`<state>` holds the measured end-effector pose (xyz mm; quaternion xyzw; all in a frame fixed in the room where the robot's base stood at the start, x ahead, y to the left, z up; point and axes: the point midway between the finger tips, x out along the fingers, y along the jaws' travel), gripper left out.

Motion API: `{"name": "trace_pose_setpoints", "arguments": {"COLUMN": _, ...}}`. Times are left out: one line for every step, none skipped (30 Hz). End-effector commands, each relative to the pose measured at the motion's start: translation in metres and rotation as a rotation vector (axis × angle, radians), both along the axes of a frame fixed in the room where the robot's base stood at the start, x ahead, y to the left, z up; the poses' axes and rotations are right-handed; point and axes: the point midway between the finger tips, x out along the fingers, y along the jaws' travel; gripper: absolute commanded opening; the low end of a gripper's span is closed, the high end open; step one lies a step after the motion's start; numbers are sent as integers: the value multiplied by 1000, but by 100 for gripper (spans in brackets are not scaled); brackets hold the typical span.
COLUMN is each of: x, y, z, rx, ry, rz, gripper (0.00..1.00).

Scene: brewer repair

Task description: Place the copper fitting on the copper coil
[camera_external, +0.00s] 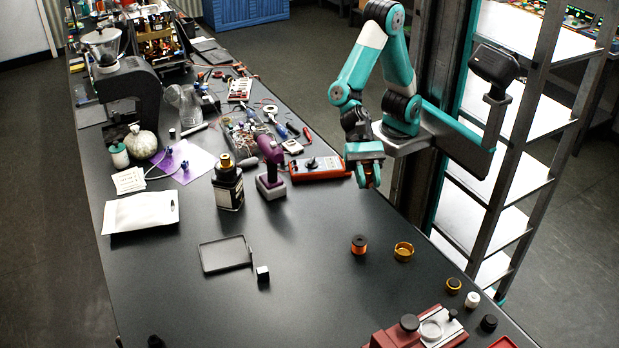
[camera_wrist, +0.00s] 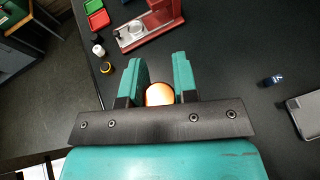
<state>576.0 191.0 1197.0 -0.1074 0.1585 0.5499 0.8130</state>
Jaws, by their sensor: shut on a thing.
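My gripper (camera_external: 367,178) is above the right part of the dark table, pointing down. In the wrist view its two teal fingers (camera_wrist: 160,76) are closed around a round, shiny orange-copper piece, which I take to be the copper fitting (camera_wrist: 158,94). Only a bit of orange shows between the fingers in the external view. A short upright cylinder with a copper-orange band and dark top, which looks like the copper coil (camera_external: 359,247), stands on the table below my gripper, apart from it. I cannot make out the coil in the wrist view.
A gold ring-shaped part (camera_external: 403,252) lies right of the coil. A red machine (camera_external: 418,332) stands at the front, near small caps (camera_external: 472,299). An orange meter (camera_external: 320,168), a purple tool (camera_external: 271,165) and a dark bottle (camera_external: 228,185) stand left of my gripper. A black tray (camera_external: 226,254) lies left.

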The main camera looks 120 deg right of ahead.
Motion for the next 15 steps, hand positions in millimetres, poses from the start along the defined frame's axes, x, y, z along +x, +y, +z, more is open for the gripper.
{"name": "trace_pose_setpoints", "arguments": {"x": 1, "y": 0, "z": -6, "rx": -1, "ry": 4, "rz": -5, "gripper": 3}}
{"name": "trace_pose_setpoints", "arguments": {"x": 1, "y": 0, "z": -11, "rx": -1, "ry": 7, "rz": -7, "gripper": 3}}
{"name": "trace_pose_setpoints", "arguments": {"x": 1, "y": 0, "z": -19, "rx": -2, "ry": 11, "rz": -8, "gripper": 3}}
{"name": "trace_pose_setpoints", "arguments": {"x": 1, "y": 0, "z": -27, "rx": -2, "ry": 12, "rz": -10, "gripper": 3}}
{"name": "trace_pose_setpoints", "arguments": {"x": 1, "y": 0, "z": -35, "rx": -3, "ry": 15, "rz": -8, "gripper": 3}}
{"name": "trace_pose_setpoints", "arguments": {"x": 1, "y": 0, "z": -48, "rx": -2, "ry": 16, "rz": -9, "gripper": 3}}
{"name": "trace_pose_setpoints", "arguments": {"x": 1, "y": 0, "z": -56, "rx": -3, "ry": 16, "rz": -9, "gripper": 3}}
{"name": "trace_pose_setpoints", "arguments": {"x": 0, "y": 0, "z": -65, "rx": -2, "ry": 15, "rz": -10, "gripper": 3}}
{"name": "trace_pose_setpoints", "arguments": {"x": 1, "y": 0, "z": -77, "rx": -2, "ry": 16, "rz": -9, "gripper": 3}}
{"name": "trace_pose_setpoints", "arguments": {"x": 1, "y": 0, "z": -85, "rx": -2, "ry": 16, "rz": -9, "gripper": 3}}
{"name": "trace_pose_setpoints", "arguments": {"x": 0, "y": -1, "z": -94, "rx": -2, "ry": 15, "rz": -10, "gripper": 3}}
{"name": "trace_pose_setpoints", "arguments": {"x": 1, "y": -1, "z": -105, "rx": -2, "ry": 16, "rz": -9, "gripper": 3}}
{"name": "trace_pose_setpoints", "arguments": {"x": 0, "y": -1, "z": -113, "rx": -2, "ry": 16, "rz": -9, "gripper": 3}}
{"name": "trace_pose_setpoints", "arguments": {"x": 0, "y": -1, "z": -121, "rx": -3, "ry": 14, "rz": -10, "gripper": 3}}
{"name": "trace_pose_setpoints", "arguments": {"x": 0, "y": 0, "z": -130, "rx": -2, "ry": 14, "rz": -8, "gripper": 3}}
